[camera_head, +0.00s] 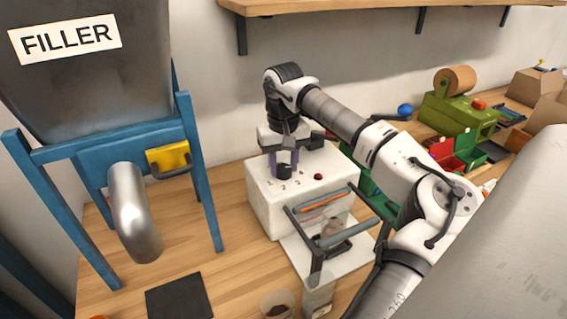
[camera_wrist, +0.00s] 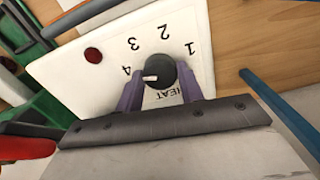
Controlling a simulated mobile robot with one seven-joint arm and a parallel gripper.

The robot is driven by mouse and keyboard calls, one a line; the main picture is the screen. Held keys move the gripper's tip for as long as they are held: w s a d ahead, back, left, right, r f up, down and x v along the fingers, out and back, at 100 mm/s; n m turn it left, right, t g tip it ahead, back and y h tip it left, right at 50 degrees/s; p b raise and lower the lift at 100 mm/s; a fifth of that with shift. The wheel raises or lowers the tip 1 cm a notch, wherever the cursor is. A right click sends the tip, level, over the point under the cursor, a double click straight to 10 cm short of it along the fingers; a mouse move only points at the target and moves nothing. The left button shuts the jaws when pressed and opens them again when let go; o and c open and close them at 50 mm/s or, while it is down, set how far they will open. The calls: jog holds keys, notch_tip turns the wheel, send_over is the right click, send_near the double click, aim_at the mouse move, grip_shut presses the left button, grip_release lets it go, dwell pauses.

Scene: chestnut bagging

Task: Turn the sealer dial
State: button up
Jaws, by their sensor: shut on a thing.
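The sealer (camera_head: 271,209) is a white box on the wooden table, with its sealing bars on the front right side. Its dial (camera_head: 284,171) is a dark round knob on the top face, with numbers around it. In the wrist view the dial (camera_wrist: 160,70) has a pale pointer mark aimed at the 4, and the word HEAT is partly covered below it. My gripper (camera_head: 284,163) points down over the dial. Its purple fingers are shut on the dial from both sides, as the wrist view also shows (camera_wrist: 160,88).
A red button (camera_head: 318,176) sits beside the dial. The blue filler frame (camera_head: 195,170) with a metal spout (camera_head: 134,215) stands at left. A green machine (camera_head: 458,118) and red and green bins (camera_head: 455,153) are at right. A black mat (camera_head: 180,297) lies in front. A shelf (camera_head: 330,6) runs above.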

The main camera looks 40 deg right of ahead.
aim_at(284, 168)
jog(key=o, duration=1)
jog(key=shift+r, duration=0.1)
notch_tip(284, 168, up, 14)
jog(key=shift+f+b, duration=0.15)
jog(key=shift+b, duration=0.8)
